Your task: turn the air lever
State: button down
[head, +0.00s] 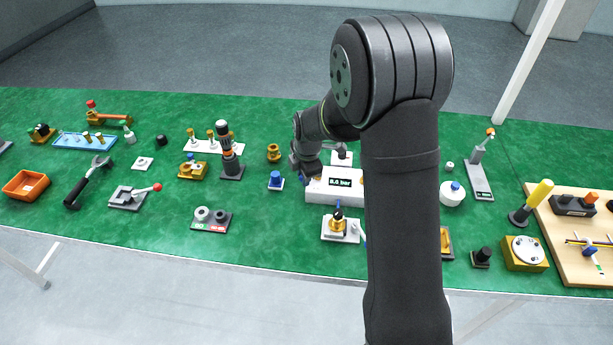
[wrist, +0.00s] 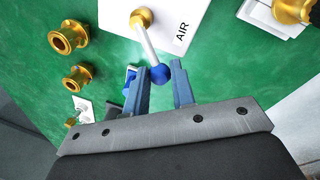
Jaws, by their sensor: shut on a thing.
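The air lever (wrist: 148,43) is a white rod on a gold hub (wrist: 141,17), with a blue ball knob (wrist: 159,75) at its end. The hub sits on a white plate (wrist: 176,18) marked AIR. In the wrist view, my gripper (wrist: 160,68) has its two blue-grey fingers on either side of the knob and is shut on it. The rod runs up and slightly left from the knob to the hub. In the head view, my arm reaches down beside a white box (head: 318,190) with a 6.6 bar display; the fingertips and lever are not clear there.
In the wrist view, gold flanged parts (wrist: 68,38) stand to the left and a gold part (wrist: 291,10) at upper right. In the head view, a blue-topped part (head: 275,179) stands left of the box, and a white-based gold fitting (head: 338,227) stands in front.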

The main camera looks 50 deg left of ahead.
jog(key=shift+w+a+m+t+h, duration=0.2)
jog(key=shift+a+m, duration=0.45)
jog(key=shift+m, duration=0.8)
jog(key=shift+w+a+m+t+h, duration=0.2)
jog(key=shift+a+m, duration=0.4)
jog(key=shift+m, duration=0.8)
jog(key=shift+w+a+m+t+h, duration=0.1)
jog(key=shift+w+a+m+t, duration=0.4)
jog(key=shift+m, duration=0.95)
jog(key=shift+s+a, duration=0.15)
jog(key=shift+a, duration=0.05)
jog(key=c, duration=1.2)
grip_release()
jog(key=v, duration=1.7)
jog(key=shift+r, duration=0.3)
jog(key=shift+w+f, duration=0.15)
jog(key=shift+w, duration=0.05)
jog(key=x, duration=1.7)
jog(key=shift+s+f, duration=0.15)
jog(key=shift+s, duration=0.1)
